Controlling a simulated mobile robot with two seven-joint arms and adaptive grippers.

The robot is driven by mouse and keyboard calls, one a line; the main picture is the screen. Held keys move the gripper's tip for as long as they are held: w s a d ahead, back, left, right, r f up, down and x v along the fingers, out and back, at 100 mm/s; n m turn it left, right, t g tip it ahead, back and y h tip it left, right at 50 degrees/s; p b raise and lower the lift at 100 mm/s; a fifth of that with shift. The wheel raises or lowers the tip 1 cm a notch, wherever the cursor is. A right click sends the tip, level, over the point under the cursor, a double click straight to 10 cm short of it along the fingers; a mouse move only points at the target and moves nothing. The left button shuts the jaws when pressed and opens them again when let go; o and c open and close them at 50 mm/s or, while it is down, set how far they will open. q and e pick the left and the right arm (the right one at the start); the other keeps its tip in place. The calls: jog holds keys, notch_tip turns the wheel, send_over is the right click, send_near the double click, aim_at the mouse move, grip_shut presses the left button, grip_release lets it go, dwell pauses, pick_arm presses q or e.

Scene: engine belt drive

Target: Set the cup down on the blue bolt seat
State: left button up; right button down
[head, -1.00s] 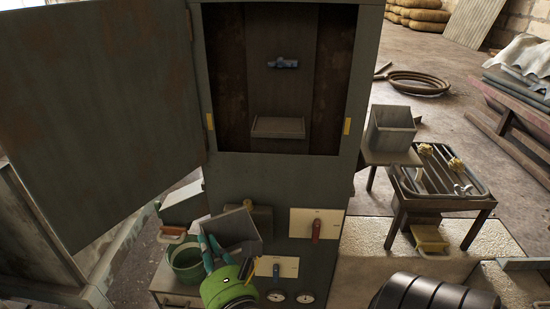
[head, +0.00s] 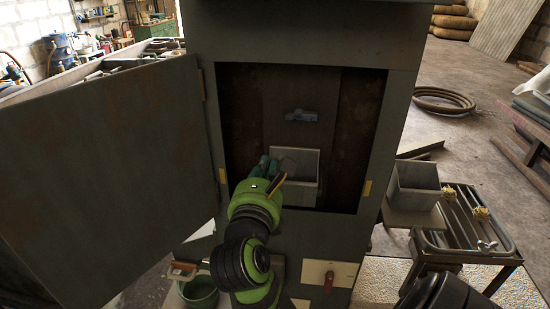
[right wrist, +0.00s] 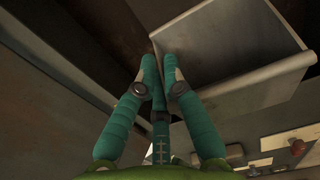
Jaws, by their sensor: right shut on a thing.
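The cup, a grey open square box (head: 305,165), is held in front of the cabinet opening in the head view. Its wide rim and inside also show in the right wrist view (right wrist: 232,50). My right gripper (head: 268,168) has teal fingers shut on the cup's left side; in the right wrist view the fingertips (right wrist: 160,68) meet at its edge. The blue bolt (head: 301,115) sits on the cabinet's back panel, above and behind the cup. A gap shows between them in the picture; depth is hard to tell. The cup hides the ledge below the bolt. My left gripper is not in view.
The cabinet (head: 310,52) has side walls and a lower sill around the opening. Its door (head: 110,180) stands open to the left. A red-handled switch (head: 329,280) is below. Another grey box (head: 418,185) and a rack table (head: 470,240) stand at the right.

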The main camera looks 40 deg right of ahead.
aim_at(271, 154)
jog(key=p+x, duration=0.2)
jog(key=x, duration=0.3)
jog(key=shift+d+r, duration=0.1)
jog(key=shift+r, duration=0.05)
jog(key=shift+w+d+r+p, duration=0.1)
jog(key=shift+w+d+p, duration=0.15)
jog(key=shift+d+p, duration=0.2)
jog(key=shift+w+d+f+p, duration=0.3)
jog(key=shift+w+d+p, duration=0.1)
jog(key=shift+w+d, duration=0.2)
jog(key=shift+w+d+f+p, duration=0.25)
jog(key=shift+w+d+p, duration=0.1)
jog(key=shift+w+d, duration=0.2)
jog(key=shift+d+f, duration=0.15)
jog(key=shift+f, duration=0.2)
jog(key=shift+s, duration=0.15)
